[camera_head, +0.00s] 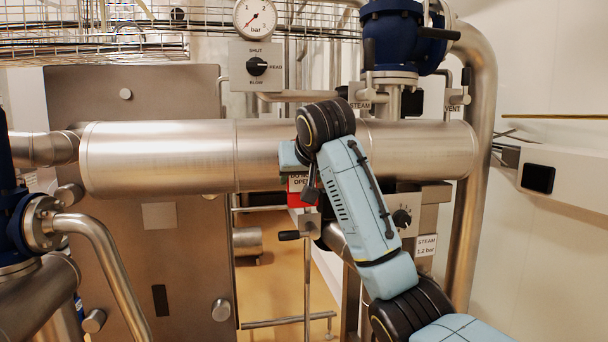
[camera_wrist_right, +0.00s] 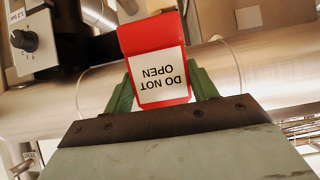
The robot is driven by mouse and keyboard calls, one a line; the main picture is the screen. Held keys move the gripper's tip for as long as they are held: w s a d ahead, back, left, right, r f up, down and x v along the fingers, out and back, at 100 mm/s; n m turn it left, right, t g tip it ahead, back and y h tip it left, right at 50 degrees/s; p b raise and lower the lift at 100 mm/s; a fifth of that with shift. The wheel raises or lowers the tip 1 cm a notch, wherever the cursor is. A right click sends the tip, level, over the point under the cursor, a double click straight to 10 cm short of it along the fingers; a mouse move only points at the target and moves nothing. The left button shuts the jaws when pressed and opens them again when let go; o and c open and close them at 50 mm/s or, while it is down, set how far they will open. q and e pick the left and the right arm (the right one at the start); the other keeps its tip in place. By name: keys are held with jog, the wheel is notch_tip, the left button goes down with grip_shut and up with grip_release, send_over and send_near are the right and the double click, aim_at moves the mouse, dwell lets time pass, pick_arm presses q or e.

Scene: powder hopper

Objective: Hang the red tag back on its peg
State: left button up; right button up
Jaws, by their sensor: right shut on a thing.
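The red tag (camera_wrist_right: 152,36) has a white "DO NOT OPEN" label, which reads upside down in the right wrist view. My right gripper (camera_wrist_right: 156,92) is shut on it, with one green finger at each side edge. In the head view the tag (camera_head: 299,186) shows just below the big horizontal steel pipe, partly hidden by my right wrist. My right gripper (camera_head: 294,174) is mostly hidden there too. I cannot make out the peg for certain in either view. My left gripper is not in view.
The horizontal pipe (camera_head: 160,155) runs close behind my right wrist. A black-handled lever (camera_head: 290,235) sits just below the tag. A knob panel (camera_head: 401,213) and a "STEAM 1.2 bar" label (camera_head: 426,245) are to the right. A gauge (camera_head: 256,18) stands above.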

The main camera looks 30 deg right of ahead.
jog(key=shift+w+d+f+p, duration=0.1)
jog(key=shift+w+d+f, duration=0.05)
jog(key=shift+w, duration=0.4)
jog(key=shift+w+d+f+p, duration=0.1)
jog(key=shift+w+f, duration=0.1)
jog(key=shift+w, duration=0.35)
jog(key=shift+w+d+f+p, duration=0.1)
jog(key=shift+w+d+f, duration=0.05)
jog(key=shift+w, duration=0.4)
jog(key=o, duration=1.1)
jog(key=v, duration=1.3)
jog(key=shift+s, duration=0.2)
